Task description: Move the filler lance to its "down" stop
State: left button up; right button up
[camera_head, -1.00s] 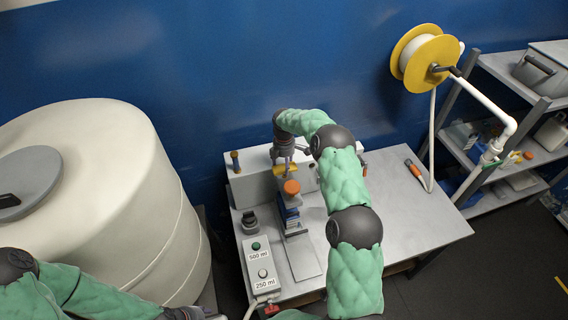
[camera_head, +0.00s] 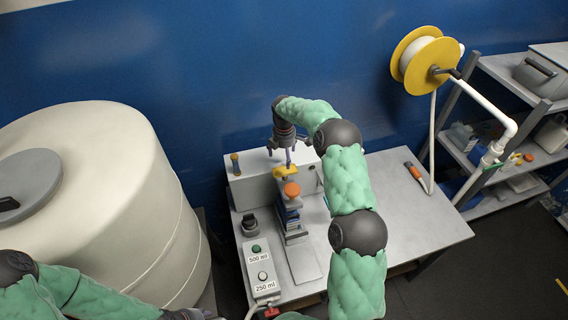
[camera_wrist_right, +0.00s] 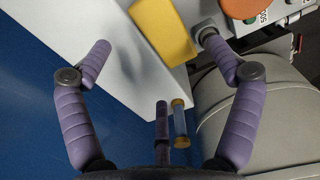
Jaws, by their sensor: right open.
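The filler's white housing (camera_head: 262,190) stands on the bench with a yellow block (camera_head: 286,172) at its front, seemingly the lance's grip. An orange-capped bottle (camera_head: 291,204) stands just below and in front of the block. The lance tube itself is not clearly seen. My right gripper (camera_head: 288,158) is open and empty above and behind the yellow block. In the right wrist view the yellow block (camera_wrist_right: 163,30) lies beyond and between the spread fingers (camera_wrist_right: 155,48), with no visible grip on it. My left gripper (camera_head: 190,314) is only partly in view at the bottom edge.
A button box (camera_head: 261,270) marked 500 ml and 250 ml sits at the bench front. A short post (camera_head: 235,160) stands on the housing's left end. A large cream tank (camera_head: 110,190) is at left. The bench's right side (camera_head: 420,215) is mostly clear.

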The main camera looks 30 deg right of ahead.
jog(key=shift+r, duration=2.7)
jog(key=shift+f, duration=0.1)
